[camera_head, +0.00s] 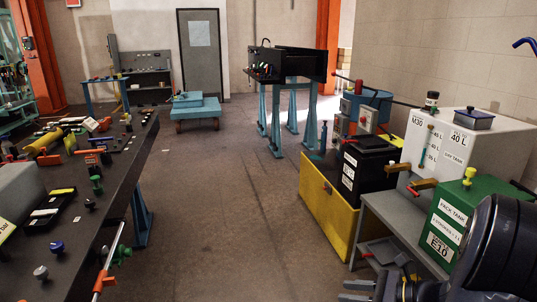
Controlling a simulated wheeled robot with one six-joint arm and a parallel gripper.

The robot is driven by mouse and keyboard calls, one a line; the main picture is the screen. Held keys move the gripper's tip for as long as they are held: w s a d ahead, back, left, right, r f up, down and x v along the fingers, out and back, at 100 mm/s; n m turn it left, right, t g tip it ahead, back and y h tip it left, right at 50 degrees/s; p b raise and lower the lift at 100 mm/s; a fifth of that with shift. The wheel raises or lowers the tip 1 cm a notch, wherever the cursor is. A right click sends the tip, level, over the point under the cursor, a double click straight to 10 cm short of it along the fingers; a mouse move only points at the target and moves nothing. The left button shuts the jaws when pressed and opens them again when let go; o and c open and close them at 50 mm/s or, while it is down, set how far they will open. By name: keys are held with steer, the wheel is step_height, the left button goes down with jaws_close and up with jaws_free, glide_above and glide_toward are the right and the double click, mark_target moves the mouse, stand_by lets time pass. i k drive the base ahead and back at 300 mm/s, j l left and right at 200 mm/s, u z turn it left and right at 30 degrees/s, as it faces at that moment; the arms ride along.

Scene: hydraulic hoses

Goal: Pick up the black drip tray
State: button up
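A dark shallow tray (386,250) lies low on the right, at the foot of the grey stand and partly hidden by it. A black tray (50,212) with small pieces in it lies on the left workbench. I cannot tell for sure which of the two is the drip tray. My gripper (350,291) is at the bottom edge, right of the middle, with its fingers pointing left. Two grey fingers show with a gap between them, and nothing shows in it. It appears nearer to me than the low tray and apart from it.
The grey stand (394,222) carries a white tank (452,142) and a green tank (457,222). A yellow bin (322,205) stands beside it. The long dark workbench (118,183) lines the left. The floor (225,215) between is clear.

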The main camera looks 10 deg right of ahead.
mark_target(367, 142)
steer(key=i+z, duration=0.2)
steer(key=i, duration=1.55)
steer(key=i+z, duration=0.15)
steer(key=i, duration=0.3)
steer(key=i+j+z, duration=0.15)
steer(key=i, duration=0.3)
steer(key=i+j+z, duration=0.2)
steer(key=i, duration=0.2)
steer(key=i+l+z, duration=0.1)
steer(key=i+z, duration=0.75)
steer(key=k+l, duration=0.05)
steer(key=k, duration=0.05)
